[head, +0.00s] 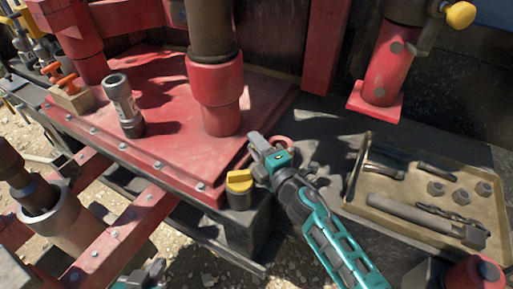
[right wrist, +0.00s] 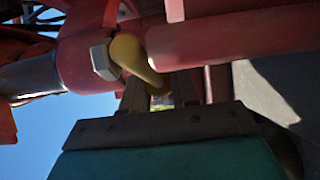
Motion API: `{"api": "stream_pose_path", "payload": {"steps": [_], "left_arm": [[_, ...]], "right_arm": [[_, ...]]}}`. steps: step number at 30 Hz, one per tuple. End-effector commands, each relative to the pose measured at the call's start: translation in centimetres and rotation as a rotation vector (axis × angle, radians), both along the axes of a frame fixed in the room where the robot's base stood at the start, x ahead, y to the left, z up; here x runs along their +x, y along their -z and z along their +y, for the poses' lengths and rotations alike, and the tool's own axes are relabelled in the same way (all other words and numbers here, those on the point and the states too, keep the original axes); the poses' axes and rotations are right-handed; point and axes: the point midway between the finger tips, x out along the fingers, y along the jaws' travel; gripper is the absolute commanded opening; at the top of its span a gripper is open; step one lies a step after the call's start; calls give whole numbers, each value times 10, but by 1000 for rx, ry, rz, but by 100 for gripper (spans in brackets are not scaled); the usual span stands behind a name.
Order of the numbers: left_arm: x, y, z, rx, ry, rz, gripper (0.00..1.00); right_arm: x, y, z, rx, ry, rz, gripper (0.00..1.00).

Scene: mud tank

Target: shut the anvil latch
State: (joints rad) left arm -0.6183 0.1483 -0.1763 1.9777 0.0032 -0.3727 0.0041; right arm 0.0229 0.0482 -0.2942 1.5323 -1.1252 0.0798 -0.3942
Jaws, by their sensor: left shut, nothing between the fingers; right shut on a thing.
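My right gripper (head: 262,150) is shut beside the red base plate's front right corner. In the right wrist view its fingers (right wrist: 160,92) are shut on the lower end of a bent yellow lever (right wrist: 130,52). A hex bolt (right wrist: 103,60) fixes the lever to a red part (right wrist: 75,50). This lever looks like the latch handle, but I cannot tell for sure; in the head view my gripper hides what it holds. My left gripper (head: 155,268) shows only in part at the bottom edge, shut and empty, apart from everything.
A dark cylinder with a yellow top (head: 239,180) stands just left of my right gripper. A tan tray (head: 360,185) with bolts and tools lies to the right. A grey canister (head: 122,105) and a red post (head: 215,95) stand on the red plate (head: 165,110).

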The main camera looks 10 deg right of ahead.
Motion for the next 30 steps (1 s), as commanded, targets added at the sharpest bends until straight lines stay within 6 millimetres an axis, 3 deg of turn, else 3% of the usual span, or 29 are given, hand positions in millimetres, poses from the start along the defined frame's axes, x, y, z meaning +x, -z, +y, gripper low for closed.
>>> {"api": "stream_pose_path", "payload": {"steps": [4,5,12,23,30], "left_arm": [[0,-1,0,-2,0,-1,0],[0,-1,0,-2,0,-1,0],[0,1,-1,-4,-1,2,0],[0,1,-1,-4,-3,2,0],[0,1,0,-3,-4,1,0]], "right_arm": [[0,0,0,0,0,0,0],[0,0,0,0,-1,0,30],[0,0,0,0,-2,0,54],[-6,1,-3,-1,-2,2,54],[-45,2,-17,-1,-2,4,54]]}}
